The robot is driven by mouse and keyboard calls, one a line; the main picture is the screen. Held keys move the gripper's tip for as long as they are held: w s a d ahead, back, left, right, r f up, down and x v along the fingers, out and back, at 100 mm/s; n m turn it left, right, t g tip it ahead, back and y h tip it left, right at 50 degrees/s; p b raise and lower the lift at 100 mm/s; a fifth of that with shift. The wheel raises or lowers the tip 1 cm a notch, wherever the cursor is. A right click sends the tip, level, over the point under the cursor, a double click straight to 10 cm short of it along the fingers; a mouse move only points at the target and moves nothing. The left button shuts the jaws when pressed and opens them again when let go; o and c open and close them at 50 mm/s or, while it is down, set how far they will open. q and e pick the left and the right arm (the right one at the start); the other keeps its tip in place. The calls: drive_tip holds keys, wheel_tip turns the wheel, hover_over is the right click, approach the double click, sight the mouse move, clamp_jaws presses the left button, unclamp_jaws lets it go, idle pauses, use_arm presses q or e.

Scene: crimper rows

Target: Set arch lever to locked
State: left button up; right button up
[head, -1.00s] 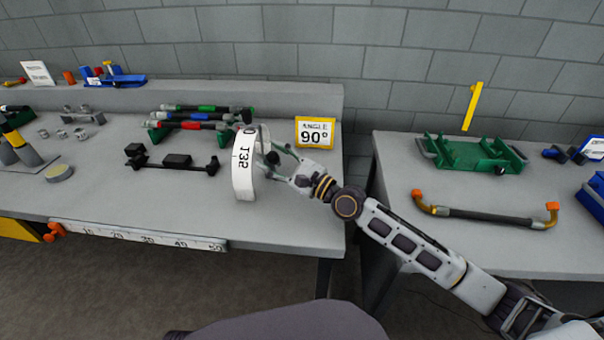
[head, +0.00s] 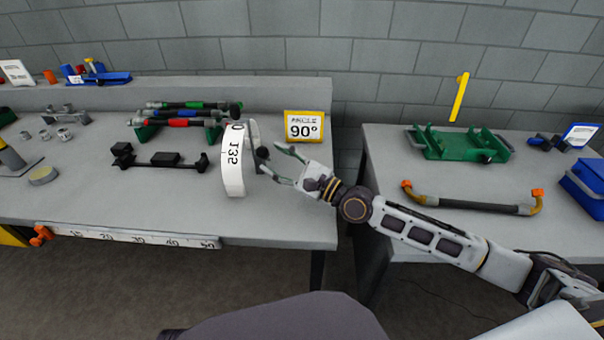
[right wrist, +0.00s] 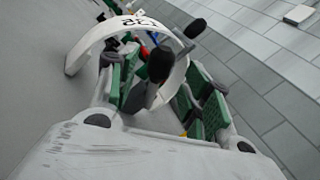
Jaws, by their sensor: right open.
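The white arch (head: 233,168), marked 135, stands upright near the right end of the left bench. A dark round knob (head: 262,153), seemingly the lever's end, shows at its right side. The nearer knob appears between the green-padded fingers (right wrist: 160,95), but contact cannot be told. My left gripper is not in view.
A yellow-framed 90° sign (head: 304,127) stands behind my right gripper. Coloured crimpers (head: 185,118) on a green rack and a black tool (head: 162,160) lie left of the arch. A gap separates the right bench (head: 385,150), which holds a green cradle (head: 460,146) and a curved bar (head: 470,205).

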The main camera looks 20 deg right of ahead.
drive_tip(key=shift+v, duration=3.55)
